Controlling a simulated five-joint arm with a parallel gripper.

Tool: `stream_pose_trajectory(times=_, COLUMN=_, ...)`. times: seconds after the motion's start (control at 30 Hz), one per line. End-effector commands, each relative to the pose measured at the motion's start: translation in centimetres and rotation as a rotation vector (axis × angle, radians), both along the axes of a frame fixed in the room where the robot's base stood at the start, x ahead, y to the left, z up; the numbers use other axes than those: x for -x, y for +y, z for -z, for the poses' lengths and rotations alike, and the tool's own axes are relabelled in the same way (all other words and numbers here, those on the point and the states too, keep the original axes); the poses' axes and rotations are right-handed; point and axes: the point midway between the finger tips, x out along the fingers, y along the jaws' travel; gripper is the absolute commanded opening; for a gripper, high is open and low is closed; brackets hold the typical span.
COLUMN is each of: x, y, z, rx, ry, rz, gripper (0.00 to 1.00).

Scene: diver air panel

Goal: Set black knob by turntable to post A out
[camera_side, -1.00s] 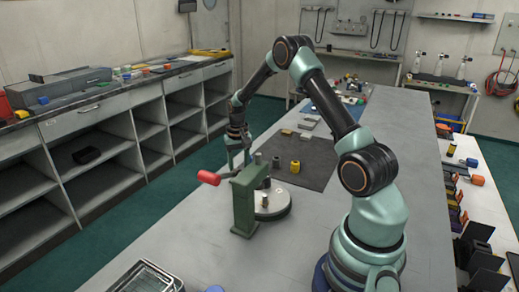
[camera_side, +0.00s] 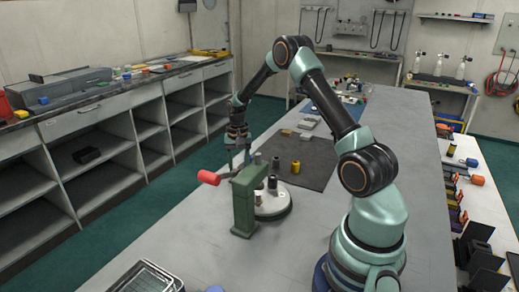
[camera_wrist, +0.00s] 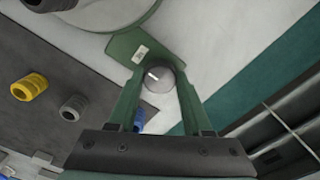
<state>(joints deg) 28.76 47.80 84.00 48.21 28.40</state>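The turntable (camera_side: 277,209) is a pale round plate beside a green stand (camera_side: 243,208) with a red-handled lever (camera_side: 209,177). A black knob (camera_side: 272,183) stands on the turntable; it also shows at the top edge of the wrist view (camera_wrist: 50,3). A short bare-looking post (camera_side: 259,198) is near it, partly hidden by the stand. My gripper (camera_side: 238,167) points down behind the stand, fingers apart. In the wrist view, a grey round-topped peg (camera_wrist: 158,77) by the green bracket lies between my fingers; I cannot tell if they touch it. No letter marking post A is readable.
A wire tray (camera_side: 146,278) is at the front edge. My arm's base is at right.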

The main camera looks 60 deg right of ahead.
Motion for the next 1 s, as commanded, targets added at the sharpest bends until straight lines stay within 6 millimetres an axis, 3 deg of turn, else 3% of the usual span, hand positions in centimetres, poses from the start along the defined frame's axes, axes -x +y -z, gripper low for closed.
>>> stream_pose_trajectory(times=0.03, x=0.0, y=0.0, z=0.0, rx=0.0, ry=-0.001, rz=0.001, gripper=0.68)
stream_pose_trajectory(times=0.07, x=0.0, y=0.0, z=0.0, rx=0.0, ry=-0.001, rz=0.001, gripper=0.79)
stream_pose_trajectory(times=0.47, x=0.0, y=0.0, z=-0.5, rx=0.001, ry=-0.002, rz=-0.001, gripper=0.79)
stream_pose_trajectory(times=0.57, x=-0.1, y=-0.1, z=-1.6, rx=0.001, ry=-0.003, rz=-0.001, gripper=0.79)
stream_pose_trajectory(times=1.0, x=-0.1, y=0.0, z=-10.0, rx=0.003, ry=-0.004, rz=0.0, gripper=0.79)
